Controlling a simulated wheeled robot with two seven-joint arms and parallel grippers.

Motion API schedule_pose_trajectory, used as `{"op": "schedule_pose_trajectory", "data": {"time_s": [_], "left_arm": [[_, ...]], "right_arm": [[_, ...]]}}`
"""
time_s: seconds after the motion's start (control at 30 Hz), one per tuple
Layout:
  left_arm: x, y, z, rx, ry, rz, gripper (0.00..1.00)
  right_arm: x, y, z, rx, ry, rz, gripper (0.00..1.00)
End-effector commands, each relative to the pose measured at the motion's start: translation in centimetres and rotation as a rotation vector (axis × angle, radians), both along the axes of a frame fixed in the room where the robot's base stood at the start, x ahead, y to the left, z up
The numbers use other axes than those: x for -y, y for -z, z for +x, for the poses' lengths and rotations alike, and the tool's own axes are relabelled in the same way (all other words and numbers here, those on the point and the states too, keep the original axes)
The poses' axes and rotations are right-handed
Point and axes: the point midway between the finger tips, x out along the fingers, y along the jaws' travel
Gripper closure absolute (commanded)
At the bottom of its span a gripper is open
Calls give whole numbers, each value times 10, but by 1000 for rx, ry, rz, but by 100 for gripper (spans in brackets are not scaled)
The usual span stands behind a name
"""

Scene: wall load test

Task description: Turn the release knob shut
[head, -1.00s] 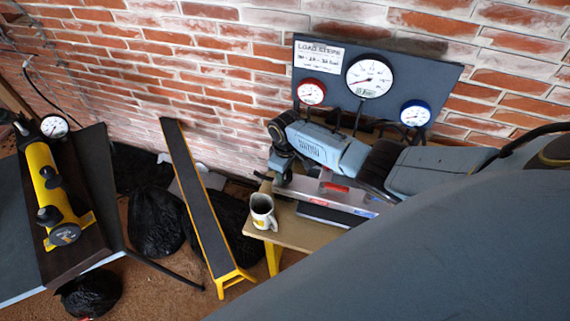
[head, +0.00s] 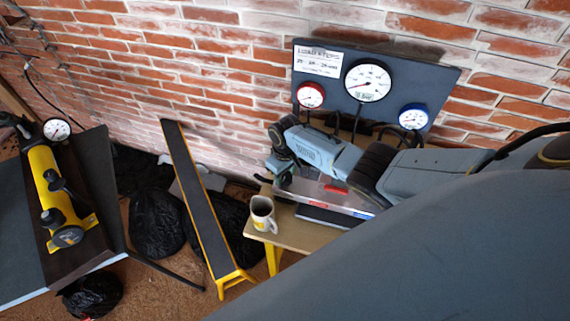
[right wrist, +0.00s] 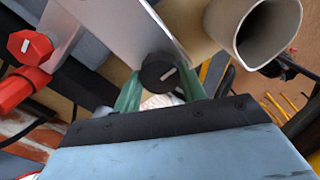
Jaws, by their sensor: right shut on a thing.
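The release knob, a round black knob with a white pointer mark (right wrist: 158,72), sits on a grey metal plate (right wrist: 115,22) in the right wrist view. My right gripper (right wrist: 157,92) has its green fingers on both sides of the knob and is shut on it. The white mark slants toward the upper right. In the head view my right gripper (head: 281,172) reaches down at the left end of the metal unit on the small bench; the knob is hidden there. My left gripper is not in view.
A mug (head: 263,214) stands close to my right gripper on the wooden bench (head: 290,236); it also shows in the wrist view (right wrist: 250,30). Red knobs (right wrist: 30,48) sit nearby. A gauge board (head: 445,85) stands behind. A yellow pump (head: 58,195) lies on the left table.

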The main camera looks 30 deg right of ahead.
Motion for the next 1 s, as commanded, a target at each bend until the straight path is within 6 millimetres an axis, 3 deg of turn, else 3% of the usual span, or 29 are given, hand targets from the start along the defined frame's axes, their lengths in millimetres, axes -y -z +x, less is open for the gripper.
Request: {"op": "schedule_pose_trajectory", "data": {"time_s": [0.03,0.07,0.23,0.63,1.0], "left_arm": [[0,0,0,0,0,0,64],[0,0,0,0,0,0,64],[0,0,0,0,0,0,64],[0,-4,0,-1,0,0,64],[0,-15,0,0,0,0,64]], "right_arm": [[0,-1,1,2,3,1,82],[0,-1,1,2,3,1,58],[0,0,1,1,2,1,37],[1,-8,1,2,1,0,37],[1,-68,1,5,-1,1,37]]}}
